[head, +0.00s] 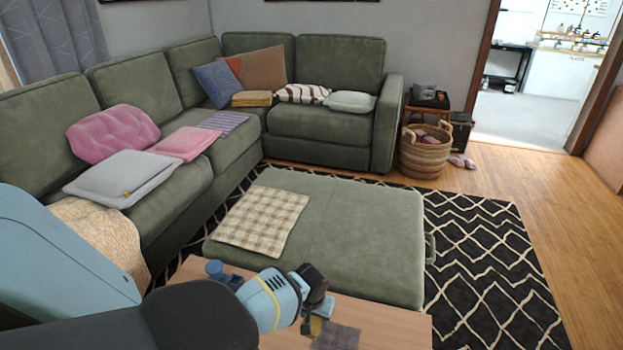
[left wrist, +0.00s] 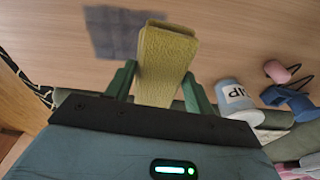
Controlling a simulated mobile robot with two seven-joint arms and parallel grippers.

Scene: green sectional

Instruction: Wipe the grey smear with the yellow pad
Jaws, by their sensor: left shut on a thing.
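The yellow pad (left wrist: 165,58) is a thick block between the green fingers of my left gripper (left wrist: 158,75) in the left wrist view. My left gripper (head: 316,308) is shut on it. In the head view only a small part of the pad (head: 317,326) shows below the gripper. The grey smear (left wrist: 112,32) is a dark squarish patch on the wooden table, beside the pad's far end. In the head view the smear (head: 338,337) lies just right of the pad. I cannot tell whether the pad touches the table. My right gripper is not in view.
The wooden table (head: 390,322) is bare to the right of the smear. A pale blue lettered cup (left wrist: 232,94), a dark blue object (left wrist: 290,101) and a pink object (left wrist: 279,72) are right of the gripper. A green ottoman (head: 350,235) with a checked cloth stands behind the table.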

